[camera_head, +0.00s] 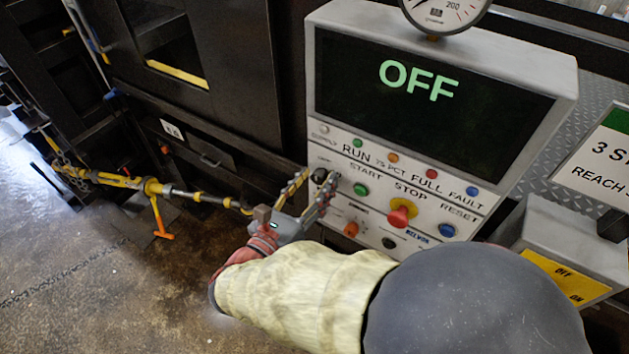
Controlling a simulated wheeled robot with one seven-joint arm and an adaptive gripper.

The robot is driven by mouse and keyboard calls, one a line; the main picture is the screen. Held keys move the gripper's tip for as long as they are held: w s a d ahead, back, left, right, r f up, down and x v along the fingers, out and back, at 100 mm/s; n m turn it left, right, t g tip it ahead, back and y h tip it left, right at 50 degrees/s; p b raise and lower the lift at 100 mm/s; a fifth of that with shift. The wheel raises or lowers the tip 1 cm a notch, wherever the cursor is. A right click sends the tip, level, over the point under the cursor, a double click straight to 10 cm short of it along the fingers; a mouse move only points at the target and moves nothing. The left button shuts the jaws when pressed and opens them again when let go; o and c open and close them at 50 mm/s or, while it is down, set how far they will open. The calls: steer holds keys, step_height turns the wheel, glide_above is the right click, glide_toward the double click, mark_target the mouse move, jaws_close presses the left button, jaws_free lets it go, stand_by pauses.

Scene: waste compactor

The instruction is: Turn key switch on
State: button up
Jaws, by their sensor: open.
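The control box has a screen reading OFF (420,90) and a lower panel (460,196) of lamps and buttons. A small dark knob, which looks like the key switch (320,175), sits at the panel's left end, left of the green START button (361,190). My gripper (318,181) is open in front of this left end. One finger is left of the dark knob and the other right of it, by the START button. I cannot tell whether the fingers touch the knob. The key's shape and angle are too small to tell.
A red STOP button (402,212) on a yellow base and a blue RESET button (447,230) stand right of my gripper. A gauge (445,14) tops the box. A grey box with a yellow OFF/ON label (565,277) is at right. Yellow-and-black rod (150,187) at left.

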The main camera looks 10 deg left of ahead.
steer(key=shift+c, duration=1.1)
jaws_close()
steer(key=shift+f+m+b, duration=0.1)
steer(key=shift+m+b, duration=0.3)
steer(key=m+b, duration=0.4)
steer(key=shift+f+m, duration=0.15)
steer(key=shift+m, duration=0.25)
steer(key=m+b, duration=0.4)
steer(key=b, duration=0.1)
steer(key=m+b, duration=0.2)
steer(key=shift+b, duration=0.35)
steer(key=shift+r+m, duration=0.2)
steer(key=shift+m, duration=0.2)
